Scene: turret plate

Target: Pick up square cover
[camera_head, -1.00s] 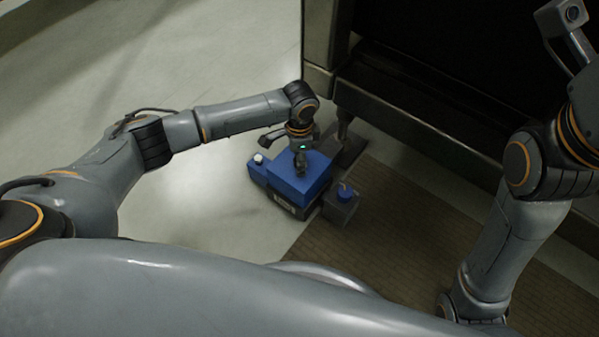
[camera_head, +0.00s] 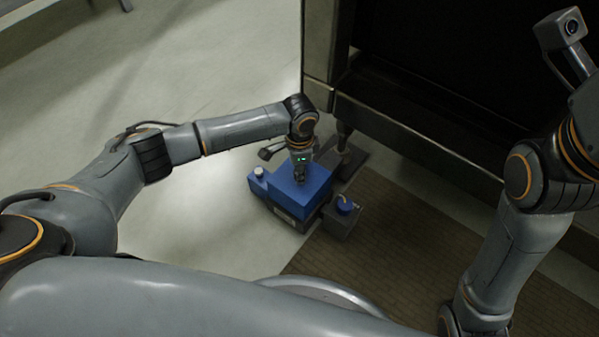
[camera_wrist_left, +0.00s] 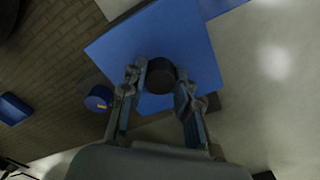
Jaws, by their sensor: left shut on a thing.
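The square cover (camera_head: 284,193) is a flat blue block on a dark box-shaped unit (camera_head: 284,216) at the floor. In the left wrist view the cover (camera_wrist_left: 122,50) has a dark round knob (camera_wrist_left: 160,76) standing up from its top. My left gripper (camera_head: 300,177) comes down on the cover from above. In the left wrist view its two fingers (camera_wrist_left: 161,88) are shut on the knob, one on each side. The cover appears to rest on the unit; any small gap beneath is not visible. My right gripper is outside the view.
A small dark box with a blue round cap (camera_head: 344,204) stands at the unit's right. A blue part with a white cap (camera_head: 258,172) is at its left. A dark cabinet (camera_head: 400,125) stands close behind. Pale floor (camera_head: 190,220) is clear at left; a brown mat (camera_head: 385,235) lies right.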

